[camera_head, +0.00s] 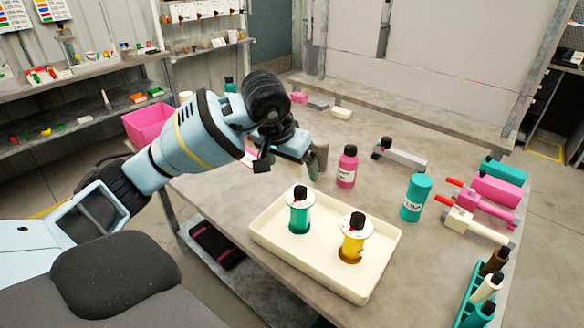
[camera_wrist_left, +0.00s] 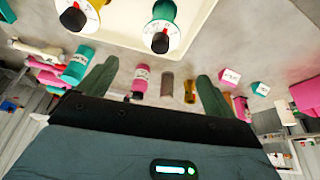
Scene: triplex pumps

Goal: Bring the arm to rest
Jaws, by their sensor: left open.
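My left arm reaches in from the left over the table, with its left gripper (camera_head: 312,162) above the tabletop behind the tray. In the left wrist view the two dark fingers of this gripper (camera_wrist_left: 155,85) stand wide apart with nothing held between them. Beyond them are a pink bottle (camera_wrist_left: 140,82) and a brown cylinder (camera_wrist_left: 167,84), apart from the fingers. The arm's wrist hides part of the table behind it. My right gripper is in neither view.
A cream tray (camera_head: 285,266) holds a green and a yellow pump-like container. A pink bottle (camera_head: 347,167) and a teal bottle (camera_head: 416,197) stand behind it. Pink and white tools lie at right, near a teal rack (camera_head: 468,300). A pink bin (camera_head: 148,124) is at left.

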